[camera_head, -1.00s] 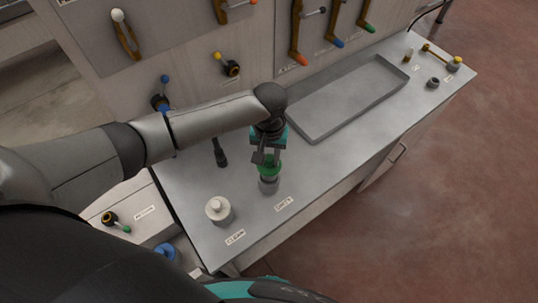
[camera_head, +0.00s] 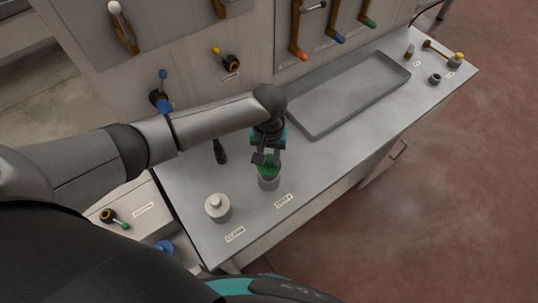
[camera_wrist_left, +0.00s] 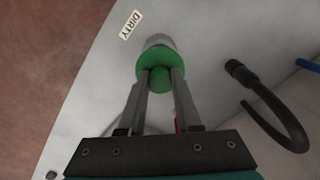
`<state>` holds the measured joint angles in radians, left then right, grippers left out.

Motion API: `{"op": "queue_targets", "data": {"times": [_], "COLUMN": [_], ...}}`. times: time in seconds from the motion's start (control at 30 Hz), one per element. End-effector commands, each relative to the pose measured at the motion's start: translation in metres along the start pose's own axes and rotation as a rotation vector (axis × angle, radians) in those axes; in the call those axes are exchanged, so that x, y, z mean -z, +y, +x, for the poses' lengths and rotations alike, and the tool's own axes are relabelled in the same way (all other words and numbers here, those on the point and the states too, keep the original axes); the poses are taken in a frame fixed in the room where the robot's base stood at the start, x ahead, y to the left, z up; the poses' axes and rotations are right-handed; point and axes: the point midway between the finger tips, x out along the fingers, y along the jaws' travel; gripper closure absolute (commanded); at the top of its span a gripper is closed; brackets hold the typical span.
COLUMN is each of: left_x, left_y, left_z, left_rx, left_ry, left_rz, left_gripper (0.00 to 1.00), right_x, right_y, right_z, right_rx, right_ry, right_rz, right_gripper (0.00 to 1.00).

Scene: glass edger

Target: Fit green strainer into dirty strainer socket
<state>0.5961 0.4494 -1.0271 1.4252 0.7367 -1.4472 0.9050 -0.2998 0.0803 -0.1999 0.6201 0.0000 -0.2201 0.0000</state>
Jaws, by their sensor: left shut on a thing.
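The green strainer (camera_head: 268,169) is between the fingers of my left gripper (camera_head: 267,160), which is shut on it. In the left wrist view the strainer (camera_wrist_left: 160,66) shows its green flange and knob, with the fingers of my left gripper (camera_wrist_left: 160,78) on both sides of the knob. The grey dirty strainer socket (camera_head: 268,183) stands directly below it, beside the "DIRTY" label (camera_head: 284,201). In the left wrist view the top of the pale socket (camera_wrist_left: 158,40) meets the flange; I cannot tell whether the strainer is fully seated. My right gripper is not in view.
A pale capped socket (camera_head: 217,207) stands left by the "CLEAN" label (camera_head: 235,234). A black hose (camera_head: 220,151) rises behind my gripper. A shallow grey tray (camera_head: 345,90) fills the back right. Coloured handles (camera_head: 300,50) hang on the panel behind.

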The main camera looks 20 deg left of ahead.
Motion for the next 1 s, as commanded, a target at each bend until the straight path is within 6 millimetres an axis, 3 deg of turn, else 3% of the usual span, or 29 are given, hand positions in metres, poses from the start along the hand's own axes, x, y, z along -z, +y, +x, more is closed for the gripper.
{"op": "queue_targets", "data": {"times": [1.0], "left_x": [0.0], "left_y": [0.001], "left_z": [0.026], "left_rx": [-0.002], "left_ry": [0.001], "left_rz": [0.0], "left_gripper": [1.0], "right_x": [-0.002], "right_y": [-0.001], "right_z": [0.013], "right_rx": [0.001], "right_ry": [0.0], "right_rz": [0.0], "right_gripper": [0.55]}}
